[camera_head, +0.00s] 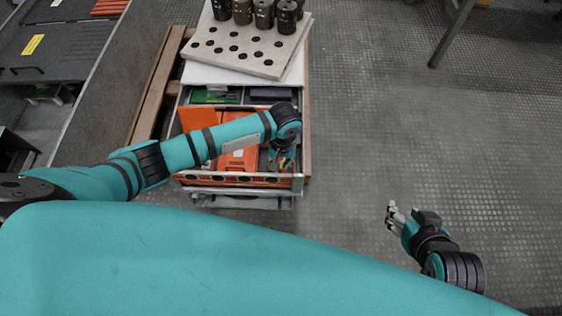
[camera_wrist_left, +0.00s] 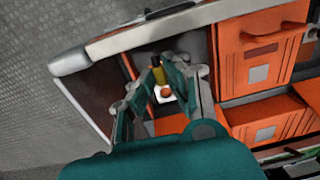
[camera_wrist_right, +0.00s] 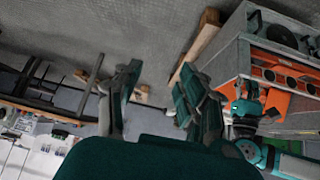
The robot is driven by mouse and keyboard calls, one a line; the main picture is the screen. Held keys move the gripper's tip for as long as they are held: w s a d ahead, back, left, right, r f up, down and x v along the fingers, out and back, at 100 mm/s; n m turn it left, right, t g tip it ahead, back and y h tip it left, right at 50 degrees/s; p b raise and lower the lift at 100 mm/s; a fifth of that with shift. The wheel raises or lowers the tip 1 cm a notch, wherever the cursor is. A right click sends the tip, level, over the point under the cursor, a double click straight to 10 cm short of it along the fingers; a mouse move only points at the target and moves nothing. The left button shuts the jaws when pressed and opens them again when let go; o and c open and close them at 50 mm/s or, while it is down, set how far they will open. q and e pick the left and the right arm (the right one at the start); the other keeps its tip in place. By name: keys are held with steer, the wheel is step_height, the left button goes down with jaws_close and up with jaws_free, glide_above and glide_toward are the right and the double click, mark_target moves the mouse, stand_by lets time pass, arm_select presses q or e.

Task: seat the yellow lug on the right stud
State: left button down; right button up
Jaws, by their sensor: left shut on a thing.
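The yellow lug (camera_wrist_left: 158,66) shows between the fingertips of my left gripper (camera_wrist_left: 162,78) in the left wrist view. The gripper is shut on it, inside the open-topped orange-and-grey unit. A round copper-coloured end on a pale square (camera_wrist_left: 166,92) shows between the fingers; I cannot tell whether it belongs to the lug or a stud. In the head view my left gripper (camera_head: 282,160) reaches into the unit's right side, and the lug is too small to make out. My right gripper (camera_wrist_right: 158,90) is open and empty, away from the unit. I cannot make out the right stud clearly.
Orange capacitor blocks (camera_wrist_left: 262,62) stand close beside my left gripper. The unit's metal front rail (camera_head: 240,179) borders the space. A perforated plate (camera_head: 245,48) with several dark cylinders lies behind.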

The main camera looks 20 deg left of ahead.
arm_select(q)
steer(key=shift+f+b, duration=0.55)
steer(key=shift+b, duration=0.05)
steer(key=shift+f+b, duration=0.55)
steer(key=shift+b, duration=0.15)
steer(key=shift+f+b, duration=0.55)
steer(key=shift+b, duration=0.1)
steer(key=shift+f+b, duration=0.3)
steer(key=shift+b, duration=0.1)
arm_select(e)
steer(key=w+a+r+t+y, duration=0.2)
steer(key=w+r+t, duration=0.2)
steer(key=r+t, duration=0.2)
steer(key=w+a+r+t+y, duration=0.1)
steer(key=w+r+t, duration=0.3)
steer(key=r, duration=0.6)
steer(key=shift+w+a+r+n+t+y, duration=0.2)
steer(key=shift+a+r+n+t+y, duration=0.15)
steer(key=shift+a+t, duration=0.6)
steer(key=shift+d+f, duration=0.1)
steer(key=shift+f, duration=0.15)
